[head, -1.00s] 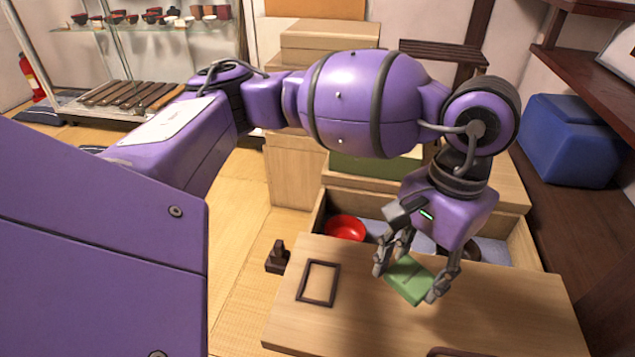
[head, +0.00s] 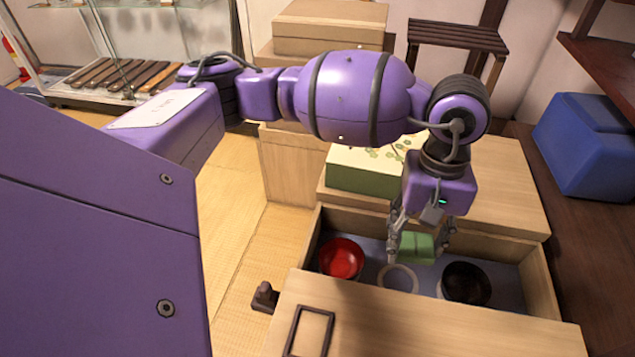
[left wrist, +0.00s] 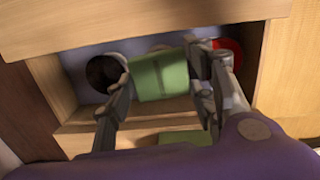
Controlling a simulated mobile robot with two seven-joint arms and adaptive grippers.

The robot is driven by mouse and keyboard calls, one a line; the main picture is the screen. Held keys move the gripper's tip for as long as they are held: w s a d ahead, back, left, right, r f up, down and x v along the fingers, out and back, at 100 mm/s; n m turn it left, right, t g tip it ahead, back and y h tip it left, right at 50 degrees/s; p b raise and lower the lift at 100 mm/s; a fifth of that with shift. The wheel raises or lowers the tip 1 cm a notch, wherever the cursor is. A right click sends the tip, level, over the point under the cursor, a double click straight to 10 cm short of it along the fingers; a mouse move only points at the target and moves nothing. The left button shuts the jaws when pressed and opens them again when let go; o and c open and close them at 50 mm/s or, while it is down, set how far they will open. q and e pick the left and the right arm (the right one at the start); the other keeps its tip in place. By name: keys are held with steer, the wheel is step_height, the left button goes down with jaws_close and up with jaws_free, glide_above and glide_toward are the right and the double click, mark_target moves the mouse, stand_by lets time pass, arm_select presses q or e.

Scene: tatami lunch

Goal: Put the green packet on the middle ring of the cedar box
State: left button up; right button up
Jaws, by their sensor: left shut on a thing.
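The green packet (head: 417,245) is held by my left gripper (head: 421,252), which is shut on it with a finger on each side. The packet hangs over the open cedar box (head: 541,290), just behind and right of the pale middle ring (head: 398,281) in the head view. The ring lies on the box's blue-grey floor, between a red bowl (head: 341,259) and a black bowl (head: 466,283). In the left wrist view the packet (left wrist: 160,75) sits between the fingers and hides most of the ring. My right gripper is not in view.
A wooden front panel (head: 440,325) with a dark square frame (head: 309,331) lies before the box. A green box with a patterned lid (head: 365,172) stands behind it. A blue case (head: 585,145) is at right. Tatami floor (head: 225,225) is clear at left.

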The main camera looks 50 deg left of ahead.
mark_target(423, 234)
arm_select(q)
steer(key=f+n+p, duration=0.1)
steer(key=n, duration=0.1)
steer(key=w+f+n+p, duration=0.1)
steer(key=n, duration=0.1)
steer(key=w+f+n+p, duration=0.1)
steer(key=n, duration=0.2)
steer(key=shift+w+f+t+h, duration=0.15)
steer(key=shift+w+t+h, duration=0.1)
steer(key=shift+t+h, duration=0.05)
steer(key=f+n, duration=0.3)
steer(key=f, duration=0.1)
steer(key=w+a+f+n+p, duration=0.1)
steer(key=f+n, duration=0.2)
steer(key=f, duration=0.2)
steer(key=f+n+t+p, duration=0.1)
steer(key=f+n, duration=0.3)
steer(key=shift+w+a+f, duration=0.2)
steer(key=shift+w, duration=0.1)
step_height(423, 234, down, 3)
steer(key=shift+f+b, duration=0.1)
steer(key=shift+b, duration=0.3)
steer(key=shift+f, duration=0.3)
steer(key=o, duration=0.9)
steer(key=shift+o, duration=0.2)
